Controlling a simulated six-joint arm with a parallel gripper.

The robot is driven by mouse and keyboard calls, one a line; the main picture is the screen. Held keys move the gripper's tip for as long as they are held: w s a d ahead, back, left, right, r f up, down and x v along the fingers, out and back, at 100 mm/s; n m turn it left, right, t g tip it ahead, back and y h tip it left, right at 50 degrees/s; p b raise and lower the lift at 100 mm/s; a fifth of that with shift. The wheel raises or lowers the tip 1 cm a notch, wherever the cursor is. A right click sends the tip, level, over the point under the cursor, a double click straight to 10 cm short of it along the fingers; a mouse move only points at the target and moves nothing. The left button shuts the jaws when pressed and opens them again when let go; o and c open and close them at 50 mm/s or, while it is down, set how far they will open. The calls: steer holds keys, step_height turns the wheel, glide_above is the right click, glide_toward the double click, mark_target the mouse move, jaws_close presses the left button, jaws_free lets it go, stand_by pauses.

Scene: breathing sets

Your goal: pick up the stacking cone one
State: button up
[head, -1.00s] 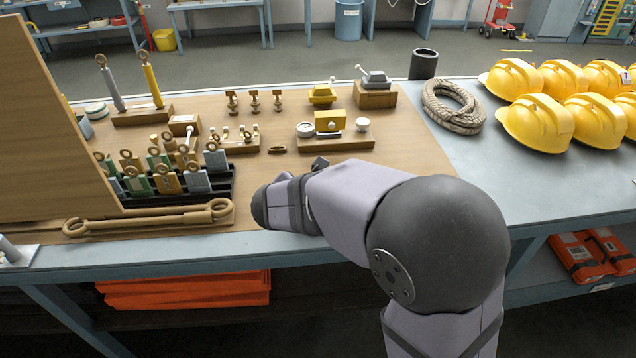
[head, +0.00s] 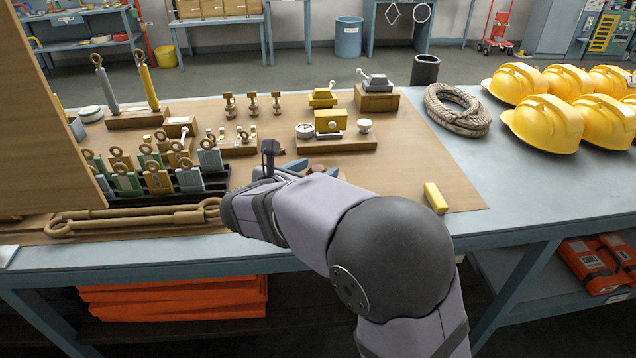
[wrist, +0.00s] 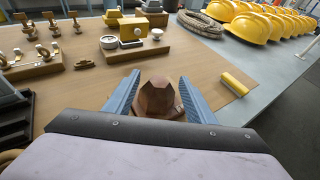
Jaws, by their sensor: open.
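The stacking cone (wrist: 157,98) looks like a brown faceted piece with a pointed top. In the wrist view it stands between the two blue fingers of my gripper (wrist: 159,101), with a gap visible on the left side; contact on the right is hard to tell. Its lower part is hidden by my gripper body. In the head view only a bit of brown (head: 318,168) shows behind my arm, probably the cone. My gripper (head: 282,163) is open, low over the brown mat (head: 350,165), mostly hidden by my own wrist there.
A yellow block (head: 435,198) lies to the right. A wooden base with a yellow box (head: 328,121) stands behind. A black rack (head: 215,183) of tagged pieces is left, with a long rod (head: 130,220) in front. Rope (head: 458,110) and yellow helmets (head: 545,122) lie right.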

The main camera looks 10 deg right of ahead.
mark_target(322, 166)
steer(key=shift+p+x, duration=0.95)
steer(key=shift+x, duration=1.9)
steer(key=shift+w, duration=0.1)
jaws_close()
steer(key=shift+r, duration=0.15)
step_height(322, 166, up, 10)
